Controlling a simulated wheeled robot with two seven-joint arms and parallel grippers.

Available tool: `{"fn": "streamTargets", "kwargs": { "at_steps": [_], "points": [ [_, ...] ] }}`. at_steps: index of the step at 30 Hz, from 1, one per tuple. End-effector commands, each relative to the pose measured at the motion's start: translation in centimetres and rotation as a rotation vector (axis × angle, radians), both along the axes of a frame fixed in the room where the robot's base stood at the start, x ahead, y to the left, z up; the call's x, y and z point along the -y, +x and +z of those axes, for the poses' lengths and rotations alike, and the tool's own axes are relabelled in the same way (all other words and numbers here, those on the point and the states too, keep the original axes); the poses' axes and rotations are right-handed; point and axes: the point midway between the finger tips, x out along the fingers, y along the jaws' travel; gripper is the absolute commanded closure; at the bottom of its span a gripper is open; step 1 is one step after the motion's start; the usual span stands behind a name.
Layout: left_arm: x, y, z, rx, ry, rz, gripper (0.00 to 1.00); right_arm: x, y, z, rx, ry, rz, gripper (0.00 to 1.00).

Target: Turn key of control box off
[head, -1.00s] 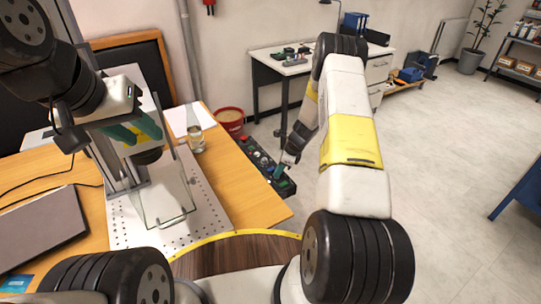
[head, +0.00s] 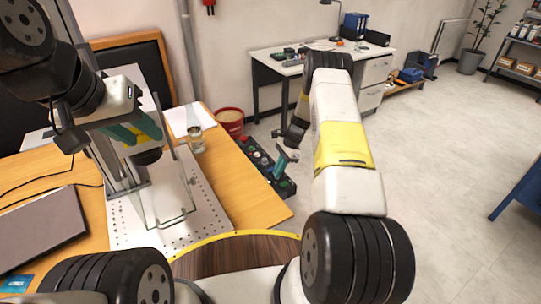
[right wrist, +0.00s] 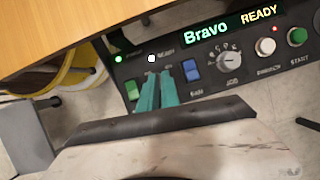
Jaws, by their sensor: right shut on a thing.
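The control box (head: 262,160) is a long dark panel beside the wooden table's right edge. In the right wrist view its panel (right wrist: 265,75) shows a lit display reading "Bravo READY", with a green and a white lamp lit. My right gripper (head: 283,160) is over the box. In the right wrist view its teal fingers (right wrist: 159,80) are close together at the panel, between a green switch and a blue switch. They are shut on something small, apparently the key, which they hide.
The laser marker (head: 120,175) stands on a perforated plate on the wooden table (head: 250,200). A glass (head: 196,140) stands by its guard. A red bucket (head: 231,121) is behind the box. In the right wrist view a dial (right wrist: 229,58) and buttons lie right of the fingers.

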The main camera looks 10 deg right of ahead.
Motion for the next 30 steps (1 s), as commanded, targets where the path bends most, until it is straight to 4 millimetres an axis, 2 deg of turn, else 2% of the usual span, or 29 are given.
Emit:
{"fn": "streamTargets", "kwargs": {
  "at_steps": [18,30],
  "points": [
    [0.0,0.0,0.0,0.0,0.0,0.0,0.64,-0.22,0.46,0.04,0.003,-0.002,0.576,1.0],
    [0.0,0.0,0.0,0.0,0.0,0.0,0.64,-0.31,0.48,0.04,0.001,-0.001,0.833,1.0]
  ]
}}
